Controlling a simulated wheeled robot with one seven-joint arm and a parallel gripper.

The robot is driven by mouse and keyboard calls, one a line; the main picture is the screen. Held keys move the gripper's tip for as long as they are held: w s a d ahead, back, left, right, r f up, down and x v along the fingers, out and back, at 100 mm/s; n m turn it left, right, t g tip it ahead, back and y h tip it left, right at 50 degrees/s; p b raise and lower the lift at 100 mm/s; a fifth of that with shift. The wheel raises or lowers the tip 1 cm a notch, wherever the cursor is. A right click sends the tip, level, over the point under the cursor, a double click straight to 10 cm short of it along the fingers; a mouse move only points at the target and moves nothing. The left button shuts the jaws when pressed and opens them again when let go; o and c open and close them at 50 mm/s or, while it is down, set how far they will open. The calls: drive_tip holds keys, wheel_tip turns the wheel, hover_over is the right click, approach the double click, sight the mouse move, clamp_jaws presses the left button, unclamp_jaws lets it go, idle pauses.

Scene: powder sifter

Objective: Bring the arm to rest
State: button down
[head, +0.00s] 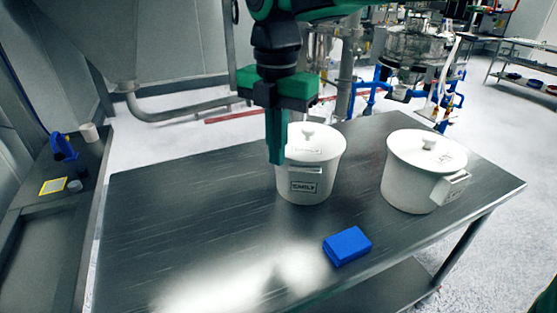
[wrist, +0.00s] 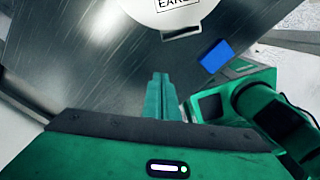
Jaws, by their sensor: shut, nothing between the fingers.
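My green gripper (head: 276,160) hangs over the metal table, fingers pointing down and pressed together, with nothing between them. In the head view it overlaps the left edge of the nearer white lidded pot (head: 316,170); I cannot tell whether they touch there. In the wrist view the shut fingers (wrist: 161,80) show over the bare table, apart from the white pot (wrist: 165,12) at the top edge. My arm comes down from the top of the head view.
The metal table (head: 160,225) is clear on its left side. A second white lidded pot (head: 415,175) stands at the right. A blue block (head: 347,246) lies near the front edge. A side bench (head: 45,215) at the left holds small items. A large hopper (head: 100,40) stands behind.

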drive_tip(key=d+f+m, duration=0.2)
drive_tip(key=d+m, duration=0.7)
drive_tip(key=d, duration=0.4)
drive_tip(key=d+f+m, duration=0.2)
drive_tip(key=d+m, duration=0.6)
drive_tip(key=d, duration=0.5)
drive_tip(key=s+d+f+m, duration=0.4)
drive_tip(key=s+d+m, duration=0.4)
drive_tip(key=s+m, duration=0.1)
drive_tip(key=s+d+f+m, duration=0.5)
drive_tip(key=s+d+m, duration=0.3)
drive_tip(key=m, duration=0.2)
drive_tip(key=shift+s+d+m, duration=0.15)
drive_tip(key=shift+s+m, duration=0.15)
drive_tip(key=shift+s, duration=0.05)
drive_tip(key=shift+w+f, duration=0.3)
drive_tip(key=shift+w, duration=0.35)
